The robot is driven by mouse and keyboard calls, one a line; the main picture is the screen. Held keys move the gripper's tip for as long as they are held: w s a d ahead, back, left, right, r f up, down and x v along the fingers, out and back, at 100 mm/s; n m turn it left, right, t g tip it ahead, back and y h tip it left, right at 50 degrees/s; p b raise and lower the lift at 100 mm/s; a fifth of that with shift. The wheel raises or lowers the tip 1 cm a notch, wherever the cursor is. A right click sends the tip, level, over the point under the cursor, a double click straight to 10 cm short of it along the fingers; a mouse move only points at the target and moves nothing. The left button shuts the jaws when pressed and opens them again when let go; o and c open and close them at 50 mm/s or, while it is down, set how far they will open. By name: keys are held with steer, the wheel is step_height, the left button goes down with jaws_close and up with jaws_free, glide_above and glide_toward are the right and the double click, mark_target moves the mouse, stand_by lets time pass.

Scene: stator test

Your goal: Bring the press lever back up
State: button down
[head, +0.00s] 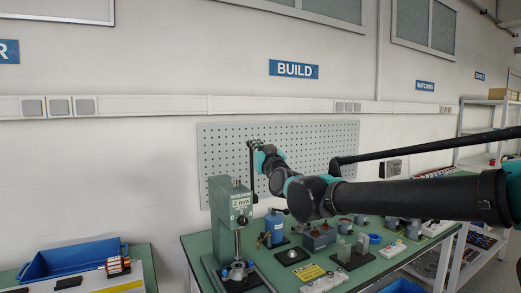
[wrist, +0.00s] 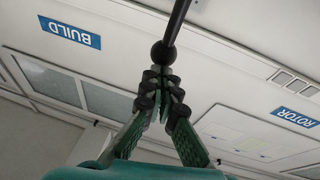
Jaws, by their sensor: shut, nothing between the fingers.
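The green press (head: 231,205) stands at the left end of the green workbench. Its thin black lever (head: 251,175) points up, close to vertical, beside the press head. In the wrist view the lever rod (wrist: 177,20) ends in a black ball knob (wrist: 163,53). My gripper (wrist: 161,78) is shut and empty, its fingertips right at the knob; I cannot tell whether they touch it. In the head view my gripper (head: 258,146) is at the lever's top end, partly hidden by my wrist.
A grey pegboard (head: 300,145) stands behind the bench. A blue bottle-like part (head: 273,225), grey blocks (head: 319,236) and several small fixtures fill the bench right of the press. A blue bin (head: 72,258) is on another table at left.

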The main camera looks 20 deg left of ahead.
steer(key=shift+x, duration=0.85)
steer(key=shift+a+f, duration=0.1)
steer(key=shift+f, duration=0.05)
